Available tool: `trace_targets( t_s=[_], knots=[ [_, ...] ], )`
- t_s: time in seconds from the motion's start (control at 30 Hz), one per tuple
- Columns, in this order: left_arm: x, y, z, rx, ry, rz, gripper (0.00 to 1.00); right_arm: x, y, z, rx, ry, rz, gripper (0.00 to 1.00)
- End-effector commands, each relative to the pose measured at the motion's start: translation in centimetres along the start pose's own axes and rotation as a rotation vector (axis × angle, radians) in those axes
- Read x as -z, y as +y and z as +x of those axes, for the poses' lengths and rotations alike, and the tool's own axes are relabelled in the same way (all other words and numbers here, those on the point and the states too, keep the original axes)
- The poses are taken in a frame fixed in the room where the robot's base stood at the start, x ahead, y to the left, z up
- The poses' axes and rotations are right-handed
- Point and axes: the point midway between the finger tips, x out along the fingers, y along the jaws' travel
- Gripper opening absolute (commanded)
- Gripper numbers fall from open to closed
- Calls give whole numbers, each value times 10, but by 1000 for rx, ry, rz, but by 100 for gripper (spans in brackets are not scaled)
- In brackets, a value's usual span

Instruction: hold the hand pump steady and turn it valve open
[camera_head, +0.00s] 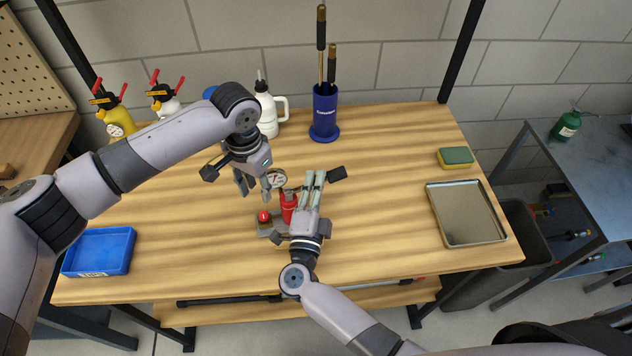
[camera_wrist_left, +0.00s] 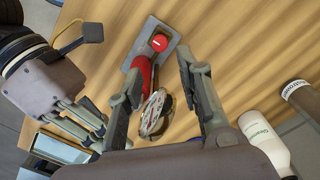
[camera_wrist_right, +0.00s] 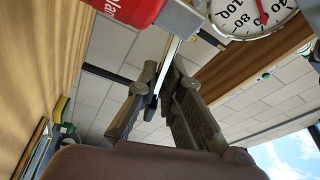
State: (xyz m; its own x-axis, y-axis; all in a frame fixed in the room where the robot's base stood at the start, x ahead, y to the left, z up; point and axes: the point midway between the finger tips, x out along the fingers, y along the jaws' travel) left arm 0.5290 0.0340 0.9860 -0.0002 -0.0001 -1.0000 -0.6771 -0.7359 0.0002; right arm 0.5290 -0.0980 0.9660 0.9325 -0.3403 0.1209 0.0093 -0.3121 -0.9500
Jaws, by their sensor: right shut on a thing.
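The red hand pump (camera_head: 288,208) stands upright on a grey base (camera_head: 268,230) in the middle of the bench. It has a round dial gauge (camera_head: 276,179) and a red knob (camera_head: 264,216) on the base. My right gripper (camera_head: 313,178) is shut on the pump's thin metal lever, seen close up in the right wrist view (camera_wrist_right: 163,80). My left gripper (camera_head: 252,191) is open and empty, just left of the gauge. In the left wrist view the red knob (camera_wrist_left: 159,42) and gauge (camera_wrist_left: 155,112) lie between its spread fingers (camera_wrist_left: 164,60).
A blue holder with tools (camera_head: 324,115) and a white bottle (camera_head: 267,115) stand at the back. Two red-handled bottles are at back left. A blue bin (camera_head: 98,252) is at the left, a metal tray (camera_head: 467,214) and sponge (camera_head: 455,158) at the right.

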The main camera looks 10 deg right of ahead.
Motion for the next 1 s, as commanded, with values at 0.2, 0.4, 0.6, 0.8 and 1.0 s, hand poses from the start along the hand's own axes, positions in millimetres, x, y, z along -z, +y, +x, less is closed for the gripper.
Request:
trace_targets(
  t_s=[0.2, 0.4, 0.6, 0.8, 1.0],
  knots=[
    [0, 0, 0, 0, 0, 0, 33, 0, 2, -1, -3, -1, 0, 0],
    [0, 0, 0, 0, 0, 0, 33, 0, 2, -1, -4, -1, 1, 0],
    [0, 0, 0, 0, 0, 0, 33, 0, 2, -1, -4, -2, 1, 0],
    [-2, 2, -2, 7, -1, 34, 41, -1, 1, -1, -3, -2, 2, 0],
    [-17, 10, -21, 84, -18, 343, 41, -1, 1, -1, -3, -2, 3, 0]
  ],
)
